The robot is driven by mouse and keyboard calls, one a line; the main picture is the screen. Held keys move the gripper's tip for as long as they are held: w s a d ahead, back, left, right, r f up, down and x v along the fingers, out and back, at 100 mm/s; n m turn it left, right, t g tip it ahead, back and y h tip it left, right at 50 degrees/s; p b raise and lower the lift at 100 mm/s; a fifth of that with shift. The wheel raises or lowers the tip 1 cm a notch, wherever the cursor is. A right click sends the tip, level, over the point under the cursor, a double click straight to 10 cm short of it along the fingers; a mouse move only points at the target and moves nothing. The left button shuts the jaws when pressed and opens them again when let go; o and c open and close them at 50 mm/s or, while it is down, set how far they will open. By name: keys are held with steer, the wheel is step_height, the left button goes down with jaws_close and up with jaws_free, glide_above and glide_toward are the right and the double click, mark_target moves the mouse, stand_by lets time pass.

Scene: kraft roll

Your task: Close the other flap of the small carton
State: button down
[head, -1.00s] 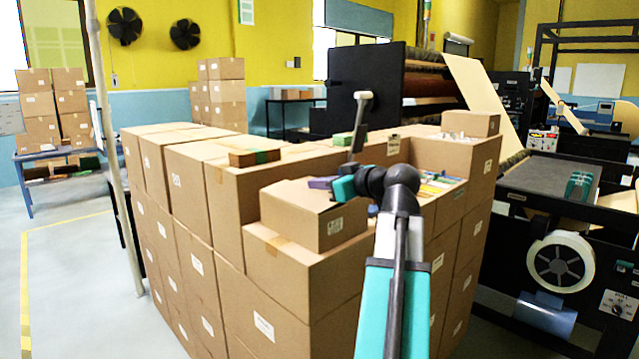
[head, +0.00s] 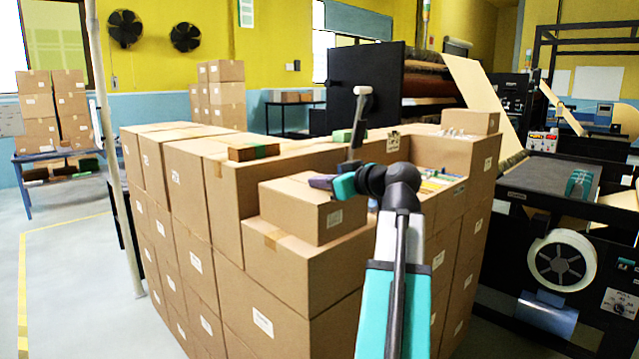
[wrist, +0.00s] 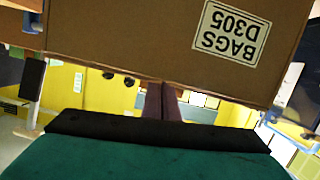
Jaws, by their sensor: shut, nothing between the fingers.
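The small carton (head: 293,213) is a plain brown box with a white label, standing on a larger carton at the near corner of the stack. Its top looks flat in the head view, and I make out no raised flap; the back right of the top is partly behind my gripper. My gripper (head: 320,182) has its purple fingers together and empty, at the carton's back right top edge. In the wrist view the fingers (wrist: 162,101) are side by side at the edge of a brown carton face (wrist: 130,45) with an upside-down "BAGS D305" label. I cannot tell whether they touch it.
Stacked cartons (head: 190,190) fill the middle. An open carton with colourful contents (head: 437,180) is right of my wrist. A pole (head: 112,170) stands left; machinery (head: 560,185) stands right.

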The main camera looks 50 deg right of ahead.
steer(key=shift+s+f, duration=0.1)
steer(key=shift+f, duration=0.3)
steer(key=shift+r+p, duration=0.3)
steer(key=shift+r, duration=0.25)
step_height(320, 180, up, 4)
steer(key=shift+f+p, duration=0.1)
steer(key=shift+p, duration=0.5)
steer(key=d+b+v, duration=0.1)
steer(key=v, duration=0.8)
steer(key=shift+s+a+b, duration=0.3)
steer(key=shift+s+b, duration=0.1)
steer(key=shift+s, duration=0.05)
